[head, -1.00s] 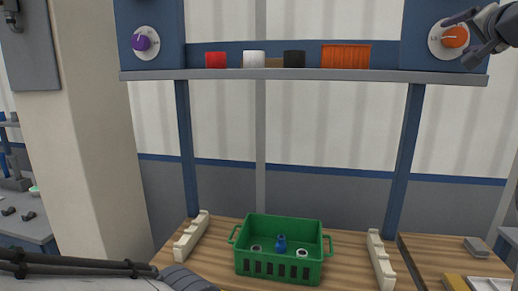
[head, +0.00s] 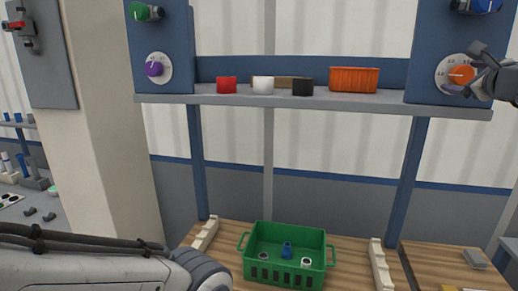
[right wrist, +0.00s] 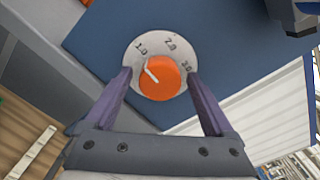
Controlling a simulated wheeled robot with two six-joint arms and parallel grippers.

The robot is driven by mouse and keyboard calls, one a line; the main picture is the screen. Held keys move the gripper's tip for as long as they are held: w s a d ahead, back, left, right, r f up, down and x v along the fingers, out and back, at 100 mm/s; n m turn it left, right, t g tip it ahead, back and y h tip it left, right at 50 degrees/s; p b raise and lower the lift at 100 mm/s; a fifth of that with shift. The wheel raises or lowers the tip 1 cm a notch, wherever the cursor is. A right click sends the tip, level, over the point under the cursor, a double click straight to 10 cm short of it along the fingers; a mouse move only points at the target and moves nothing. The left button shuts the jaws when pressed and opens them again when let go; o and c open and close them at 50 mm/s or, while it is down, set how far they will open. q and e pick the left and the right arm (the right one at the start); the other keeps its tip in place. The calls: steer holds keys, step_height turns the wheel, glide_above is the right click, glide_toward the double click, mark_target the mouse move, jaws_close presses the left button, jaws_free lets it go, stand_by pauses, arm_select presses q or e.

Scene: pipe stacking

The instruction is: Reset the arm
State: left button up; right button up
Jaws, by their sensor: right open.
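My right gripper (head: 474,70) is at the upper right in the head view, in front of an orange knob (head: 462,75) on a white dial plate. In the right wrist view the gripper (right wrist: 162,80) is open, with one finger on each side of the orange knob (right wrist: 160,80). I cannot tell whether the fingers touch it. The dial plate (right wrist: 137,52) shows 1.0, 2.0 and 3.0, and the knob's white mark points to the upper left, near 1.0. My left arm crosses the lower left of the head view; its gripper is out of view.
A green crate (head: 262,272) with several pipe pieces sits on the wooden table. A purple knob (head: 154,69) is on the left panel.

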steer(key=m+p, duration=0.3)
steer(key=shift+r, duration=0.25)
steer(key=shift+f+m+p, duration=0.15)
steer(key=shift+m+p, duration=0.35)
steer(key=shift+m, duration=0.3)
steer(key=shift+f, duration=0.1)
steer(key=shift+m, duration=0.3)
steer(key=shift+a, duration=0.15)
